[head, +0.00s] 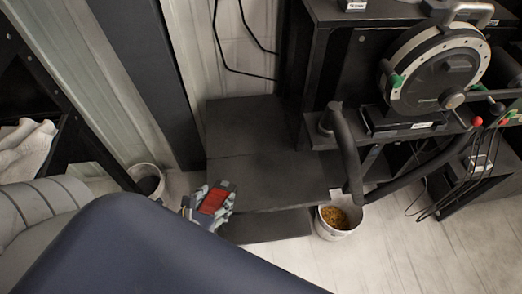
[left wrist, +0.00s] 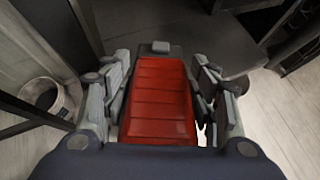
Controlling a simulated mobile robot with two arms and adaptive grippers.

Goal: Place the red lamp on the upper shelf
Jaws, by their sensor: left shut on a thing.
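The red lamp (head: 213,200) is a ribbed red block on a dark backing. In the left wrist view the red lamp (left wrist: 158,100) fills the space between the two grey fingers. My left gripper (head: 210,203) is shut on it and holds it near the front left edge of a low dark shelf board (head: 262,180). In the left wrist view my left gripper (left wrist: 160,95) has a finger on each side of the lamp. I cannot tell which surface the task calls the upper shelf; a higher dark top (head: 375,10) shows at the upper right. My right gripper is not seen.
A round seed meter disc (head: 435,68) with a handle stands at the right. Dark hoses hang below it, beside a white bucket of yellow grain (head: 338,221). Another bucket (head: 147,181) stands at the left, near a dark rack with pale cloth (head: 27,148). The low board is bare.

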